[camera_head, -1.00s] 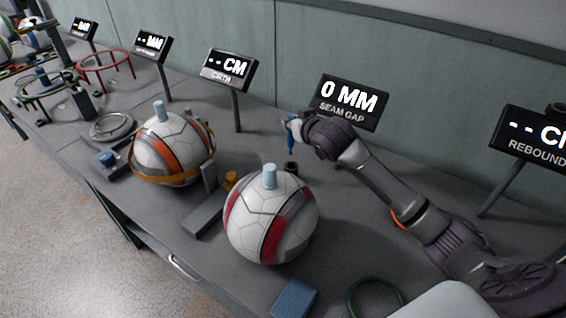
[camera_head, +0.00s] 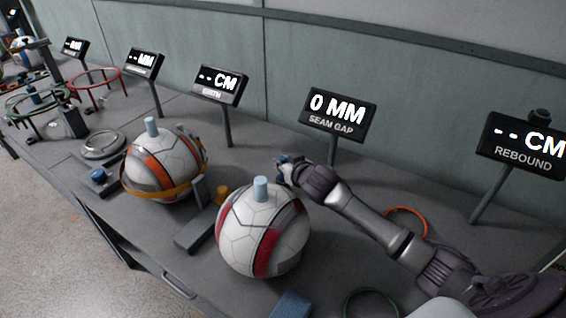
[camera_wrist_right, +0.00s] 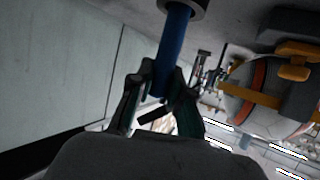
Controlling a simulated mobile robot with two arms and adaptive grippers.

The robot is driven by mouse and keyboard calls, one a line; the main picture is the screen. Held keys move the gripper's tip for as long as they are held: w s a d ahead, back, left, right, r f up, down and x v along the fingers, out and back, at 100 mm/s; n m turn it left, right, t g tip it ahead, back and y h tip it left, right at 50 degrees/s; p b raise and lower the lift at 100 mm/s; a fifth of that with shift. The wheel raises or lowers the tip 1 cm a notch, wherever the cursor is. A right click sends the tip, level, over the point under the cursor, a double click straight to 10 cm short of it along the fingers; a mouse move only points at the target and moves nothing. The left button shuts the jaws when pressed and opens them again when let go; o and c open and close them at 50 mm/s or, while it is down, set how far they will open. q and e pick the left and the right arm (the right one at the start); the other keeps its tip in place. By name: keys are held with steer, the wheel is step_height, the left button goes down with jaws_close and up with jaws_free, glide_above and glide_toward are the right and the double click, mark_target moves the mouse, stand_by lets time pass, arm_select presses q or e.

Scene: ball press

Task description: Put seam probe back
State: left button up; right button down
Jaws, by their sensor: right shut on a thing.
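My right gripper (camera_head: 283,167) is behind the red-striped ball, below the SEAM GAP display (camera_head: 337,114), which reads 0 MM. It is shut on the seam probe, a blue rod (camera_wrist_right: 172,50) between its fingers in the right wrist view. The probe's far end meets a dark round holder (camera_wrist_right: 183,5) at the top edge of that view. I cannot tell how deep it sits in the holder. In the head view the holder is hidden and the probe is mostly hidden by the gripper. My left gripper is not in view.
The red-striped ball (camera_head: 262,235) with a light blue plug stands close in front of my right gripper. An orange-striped ball (camera_head: 165,165) in an orange ring stands to its left. An orange ring (camera_head: 407,223) lies behind my right arm. Other displays line the back.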

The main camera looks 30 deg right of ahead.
steer(key=c, duration=1.1)
jaws_free()
steer(key=shift+f, duration=0.1)
steer(key=v, duration=1.2)
steer(key=shift+r, duration=0.2)
